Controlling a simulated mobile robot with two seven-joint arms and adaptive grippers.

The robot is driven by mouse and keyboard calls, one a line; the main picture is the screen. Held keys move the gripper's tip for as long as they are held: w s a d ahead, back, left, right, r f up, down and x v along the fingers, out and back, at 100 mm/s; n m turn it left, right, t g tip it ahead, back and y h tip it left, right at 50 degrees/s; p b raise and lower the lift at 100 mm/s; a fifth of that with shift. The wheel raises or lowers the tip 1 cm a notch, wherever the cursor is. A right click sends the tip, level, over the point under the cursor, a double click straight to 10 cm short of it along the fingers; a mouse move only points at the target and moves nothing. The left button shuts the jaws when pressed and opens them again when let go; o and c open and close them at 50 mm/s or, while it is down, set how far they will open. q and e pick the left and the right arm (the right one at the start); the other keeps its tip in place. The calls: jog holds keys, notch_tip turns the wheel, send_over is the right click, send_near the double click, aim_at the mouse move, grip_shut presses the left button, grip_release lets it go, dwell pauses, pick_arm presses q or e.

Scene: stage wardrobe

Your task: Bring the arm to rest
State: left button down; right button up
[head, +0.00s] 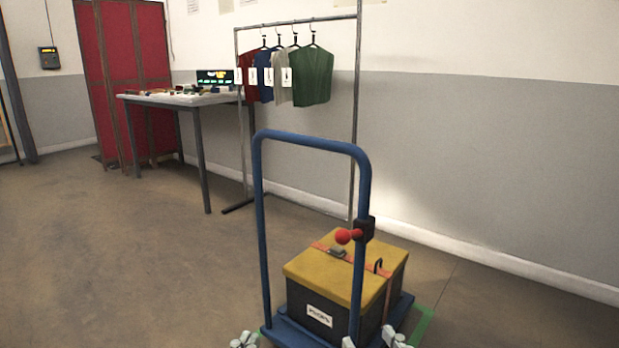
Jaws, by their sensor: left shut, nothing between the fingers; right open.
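My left gripper (245,340) shows at the bottom edge of the head view, left of the cart's base. It is shut and empty. My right gripper (372,340) shows at the bottom edge, in front of the cart's right side. Its fingers are spread apart with nothing seen between them. Most of both arms is below the picture. A blue push cart (256,210) with an upright looped handle stands just beyond the grippers. I cannot tell whether either gripper touches it.
The cart carries a dark box with a yellow lid (310,266), strapped in orange. A garment rail (300,20) and a table (190,100) stand behind. Open floor (120,260) lies to the left.

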pick_arm(q)
jog(key=s+a+f+g+y+p, duration=0.1)
jog(key=a+f+g+y+p, duration=0.2)
jog(key=f, duration=0.4)
jog(key=s+a+f+g+y+p, duration=0.1)
jog(key=a+f+g+p, duration=0.1)
jog(key=a+f+g, duration=0.45)
pick_arm(e)
jog(key=s+d+f+g+h, duration=0.1)
jog(key=d+f+g+h, duration=0.2)
jog(key=f, duration=0.4)
jog(key=s+d+f+g+h, duration=0.1)
jog(key=d+f+g, duration=0.35)
jog(key=f, duration=0.35)
pick_arm(q)
jog(key=s+a+f+n+g+y+p, duration=0.2)
jog(key=s+a+f+g+p, duration=0.1)
jog(key=s+a+f, duration=0.5)
jog(key=s+f+g, duration=0.1)
jog(key=s+f, duration=0.2)
jog(key=shift+s+f+y, duration=0.2)
jog(key=shift+f+y, duration=0.15)
jog(key=shift+y, duration=0.05)
pick_arm(e)
jog(key=s+d+f+m+g+h, duration=0.2)
jog(key=s+d+f+g, duration=0.4)
jog(key=s+d+f, duration=0.4)
jog(key=shift+s+f+h, duration=0.15)
jog(key=shift+s+h, duration=0.25)
jog(key=shift+s, duration=0.25)
